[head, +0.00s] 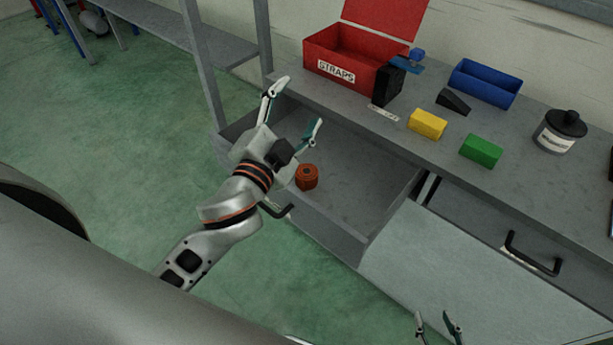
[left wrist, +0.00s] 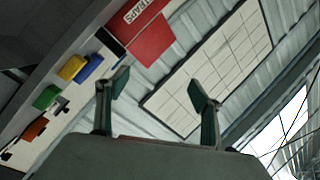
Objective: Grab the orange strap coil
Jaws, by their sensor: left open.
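The orange strap coil (head: 307,177) sits in the open drawer (head: 352,195), near its front left part. My left gripper (head: 297,105) is open and empty, above the back left of the drawer, beyond the coil and apart from it. Its two spread fingers also show in the left wrist view (left wrist: 158,90), with nothing between them. That view faces the bench and wall, and I cannot make out the coil there. My right gripper (head: 436,322) shows at the bottom edge of the head view, its fingers apart and empty.
On the bench above the drawer stand an open red STRAPS box (head: 335,58), a blue bin (head: 485,82), a yellow block (head: 428,123), a green block (head: 481,150) and a dark-lidded jar (head: 560,132). A black drawer handle (head: 276,210) is at the drawer's front.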

